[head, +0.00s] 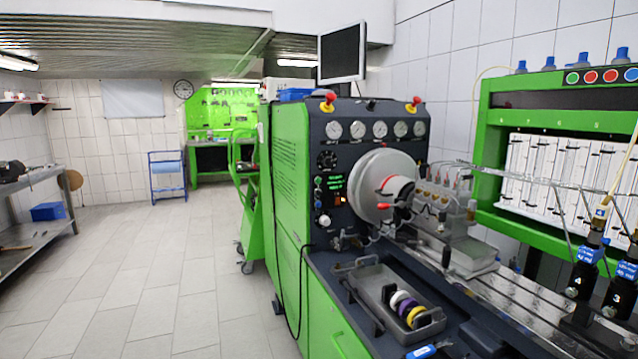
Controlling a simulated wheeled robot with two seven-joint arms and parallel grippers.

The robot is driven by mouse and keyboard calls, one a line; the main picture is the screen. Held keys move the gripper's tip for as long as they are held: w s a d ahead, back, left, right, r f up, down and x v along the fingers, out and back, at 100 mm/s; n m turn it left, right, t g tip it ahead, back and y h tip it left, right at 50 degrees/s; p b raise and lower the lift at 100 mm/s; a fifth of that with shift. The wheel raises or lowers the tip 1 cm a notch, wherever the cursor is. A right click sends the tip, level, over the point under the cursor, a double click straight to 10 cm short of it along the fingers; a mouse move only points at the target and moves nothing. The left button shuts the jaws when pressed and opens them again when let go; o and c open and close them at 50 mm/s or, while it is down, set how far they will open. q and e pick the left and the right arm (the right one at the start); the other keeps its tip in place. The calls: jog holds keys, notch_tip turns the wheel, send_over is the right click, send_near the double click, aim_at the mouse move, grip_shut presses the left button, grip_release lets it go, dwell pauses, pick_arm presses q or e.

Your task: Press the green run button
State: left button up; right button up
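Two green round spots show in the head view, and I cannot tell which is the run button. One is a green round button (572,78) at the left end of a row with red ones, on top of the green frame at the right. The other is a small green button (318,181) on the dark control panel (345,160) of the test bench, below a black knob and left of a small lit display (337,188). It is too small to make out clearly. Neither gripper is in view, and nothing covers either button.
A large grey disc (372,190) stands right of the panel. A grey tray (370,290) with coloured rings lies in front of it. A metal rail and injectors (585,275) are at right. The tiled floor (150,270) at left is clear; a shelf (35,185) stands at far left.

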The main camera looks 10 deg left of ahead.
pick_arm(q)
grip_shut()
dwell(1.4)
